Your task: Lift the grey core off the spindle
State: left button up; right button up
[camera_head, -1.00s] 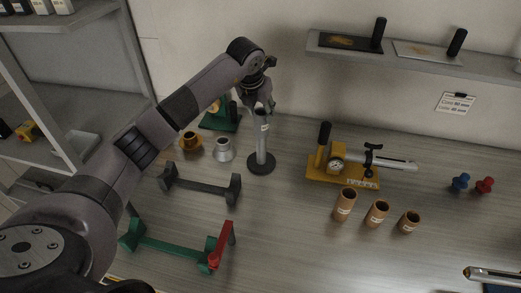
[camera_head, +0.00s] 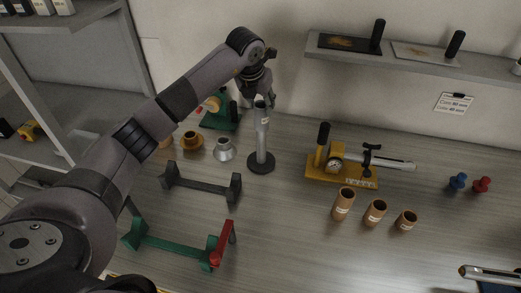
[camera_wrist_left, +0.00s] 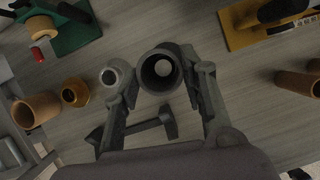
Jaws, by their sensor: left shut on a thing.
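In the left wrist view, the fingers (camera_wrist_left: 163,75) lie on both sides of the core's round mouth (camera_wrist_left: 146,75). The pale tip of the spindle (camera_wrist_left: 163,69) shows inside the mouth, so the core is still around the spindle. The head view does not show clearly where the core's lower end stops. My right gripper is out of view.
A yellow fixture (camera_head: 342,177) stands right of the spindle, with several brown tubes (camera_head: 343,203) in front. A silver flanged piece (camera_head: 224,150) and an orange one (camera_head: 191,142) stand left. A dark cradle (camera_head: 202,184) lies front left. A wall shelf (camera_head: 425,66) is above right.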

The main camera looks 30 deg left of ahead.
pick_arm(q)
notch_tip(320, 180, up, 5)
jog(key=p, duration=0.2)
jog(key=shift+r+p, duration=0.15)
jog(key=shift+p, duration=0.25)
dwell(0.3)
